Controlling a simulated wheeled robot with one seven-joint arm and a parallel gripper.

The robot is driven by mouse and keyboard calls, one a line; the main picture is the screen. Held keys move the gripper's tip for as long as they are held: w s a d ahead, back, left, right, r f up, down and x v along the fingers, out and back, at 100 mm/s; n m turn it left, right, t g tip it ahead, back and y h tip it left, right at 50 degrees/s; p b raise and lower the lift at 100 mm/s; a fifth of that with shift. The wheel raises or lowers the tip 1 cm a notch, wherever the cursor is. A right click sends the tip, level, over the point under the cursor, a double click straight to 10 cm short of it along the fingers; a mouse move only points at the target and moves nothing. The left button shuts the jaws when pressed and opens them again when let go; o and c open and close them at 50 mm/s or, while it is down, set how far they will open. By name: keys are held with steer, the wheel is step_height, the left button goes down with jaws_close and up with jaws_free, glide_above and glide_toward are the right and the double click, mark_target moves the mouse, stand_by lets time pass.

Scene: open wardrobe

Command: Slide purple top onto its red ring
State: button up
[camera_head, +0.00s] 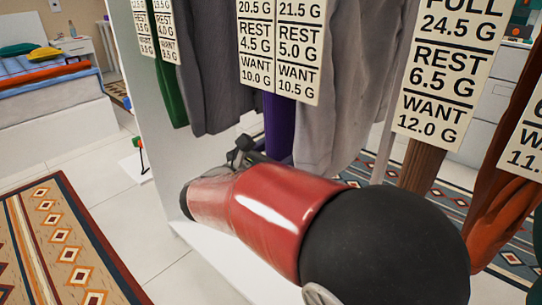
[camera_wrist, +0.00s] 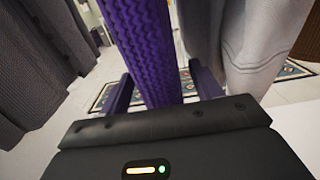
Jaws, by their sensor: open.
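The purple top (camera_head: 280,128) hangs in the wardrobe behind my red and black arm, its upper part hidden by a label card. In the wrist view the knitted purple top (camera_wrist: 148,45) runs down between the two fingers of my gripper (camera_wrist: 163,88). The fingers stand apart on either side of the cloth, not closed on it. Whether either finger touches it I cannot tell. In the head view my gripper (camera_head: 245,150) is partly hidden by my arm, close to the lower part of the top. The red ring and the rail are in neither view.
A grey garment (camera_head: 340,90) hangs just right of the purple top, and a dark grey one (camera_head: 215,70) to its left. A green garment (camera_head: 168,95), a brown one (camera_head: 420,165) and label cards (camera_head: 450,70) hang nearby. The white wardrobe side panel (camera_head: 150,130) stands at left.

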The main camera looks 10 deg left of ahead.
steer(key=shift+c, duration=0.4)
steer(key=c, duration=1.2)
steer(key=shift+w+a+p, duration=1.3)
steer(key=shift+w+a, duration=0.05)
steer(key=shift+a, duration=0.9)
steer(key=shift+w+a+p, duration=1.25)
steer(key=shift+w+a, duration=0.1)
steer(key=shift+a, duration=0.95)
steer(key=shift+w+a+p, duration=1.3)
steer(key=shift+w+a, duration=0.05)
steer(key=shift+a, duration=0.9)
steer(key=o, duration=1.3)
steer(key=shift+d, duration=0.1)
steer(key=shift+s, duration=0.15)
steer(key=v, duration=0.7)
steer(key=shift+s+a+b, duration=0.2)
steer(key=shift+b, duration=0.15)
